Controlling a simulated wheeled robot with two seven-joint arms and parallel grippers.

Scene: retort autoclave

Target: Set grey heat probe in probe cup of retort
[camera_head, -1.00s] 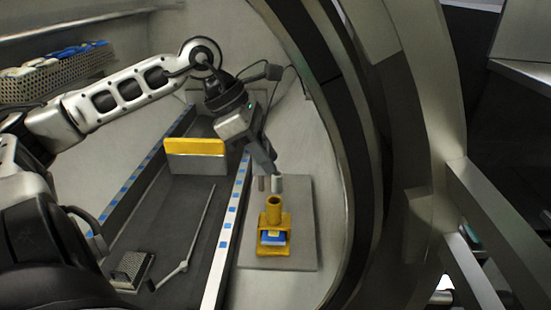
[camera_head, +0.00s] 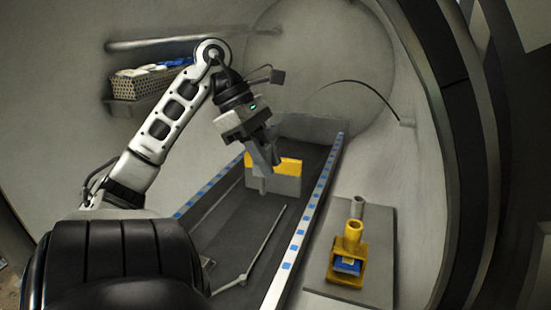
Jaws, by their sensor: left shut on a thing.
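My left gripper (camera_head: 263,161) hangs over the dark trough inside the retort, fingers pointing down and shut. It is shut on a small grey piece, apparently the heat probe (camera_head: 263,184), which is mostly hidden by the fingers. A yellow holder with an upright round tube (camera_head: 353,241) stands on a grey plate to the right, with a blue piece low inside it. A short grey cylinder (camera_head: 358,205) stands just behind it. I cannot tell which of these is the probe cup. The gripper is to the left of both and apart from them. My right gripper is out of view.
A rail with blue squares (camera_head: 311,226) runs between the trough and the grey plate (camera_head: 380,270). A yellow-topped grey block (camera_head: 288,179) sits behind the gripper. A thin rod (camera_head: 263,247) lies on the trough floor. A basket (camera_head: 140,86) sits on the left wall shelf.

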